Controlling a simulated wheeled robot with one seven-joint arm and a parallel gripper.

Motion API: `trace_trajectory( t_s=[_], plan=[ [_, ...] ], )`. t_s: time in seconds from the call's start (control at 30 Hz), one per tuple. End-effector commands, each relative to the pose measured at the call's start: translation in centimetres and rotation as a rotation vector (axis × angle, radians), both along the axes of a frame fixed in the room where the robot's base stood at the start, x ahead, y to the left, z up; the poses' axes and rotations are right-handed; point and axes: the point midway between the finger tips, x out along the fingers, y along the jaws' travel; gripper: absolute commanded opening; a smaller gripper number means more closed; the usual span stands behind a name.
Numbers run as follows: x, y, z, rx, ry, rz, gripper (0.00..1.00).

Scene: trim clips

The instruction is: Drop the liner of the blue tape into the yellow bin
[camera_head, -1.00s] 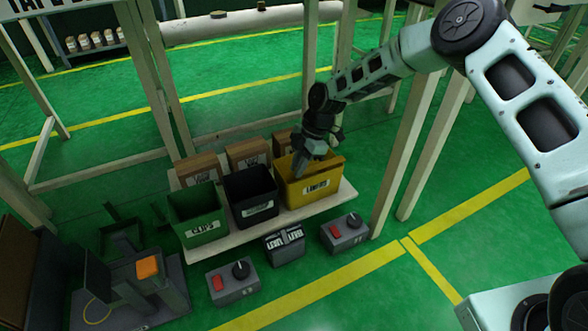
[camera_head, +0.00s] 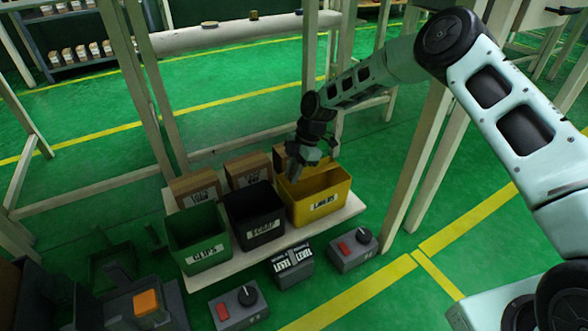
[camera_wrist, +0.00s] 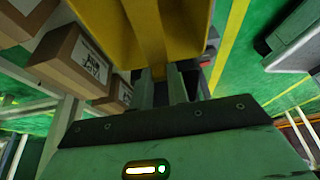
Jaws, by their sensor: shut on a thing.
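The yellow bin (camera_head: 322,208), with a white label on its front, stands at the right end of a row of three open bins. My gripper (camera_head: 294,176) points down at the bin's left part, its fingertips at or just inside the mouth. In the wrist view my gripper (camera_wrist: 160,82) has its fingers close together, with a narrow yellowish strip (camera_wrist: 148,35) between and beyond them. This seems to be the liner, though it blends with the yellow bin (camera_wrist: 100,15) behind. The blue tape cannot be made out.
A black bin (camera_head: 254,220) and a green bin (camera_head: 198,240) stand left of the yellow one on a pale board (camera_head: 345,213). Cardboard boxes (camera_head: 243,170) stand behind. Control boxes (camera_head: 352,252) sit in front. A pale post (camera_head: 395,200) rises close on the right.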

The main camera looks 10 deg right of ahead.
Motion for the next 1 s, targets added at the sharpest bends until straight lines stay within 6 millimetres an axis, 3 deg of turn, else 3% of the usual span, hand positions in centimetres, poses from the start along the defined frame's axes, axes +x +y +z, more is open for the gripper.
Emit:
trace_trajectory(
  t_s=[0.43,0.47,0.5,0.57,1.0],
  plan=[
    [-0.2,0.29,-0.65,0.0,0.0,0.0,0.0],
    [-0.19,0.28,-0.65,0.0,0.0,0.0,0.19],
    [-0.2,0.29,-0.65,0.0,0.0,0.0,0.3],
    [-0.19,0.28,-0.64,0.0,0.0,0.0,0.42],
    [-0.14,0.21,-0.46,0.0,-0.001,0.0,0.42]
  ],
)
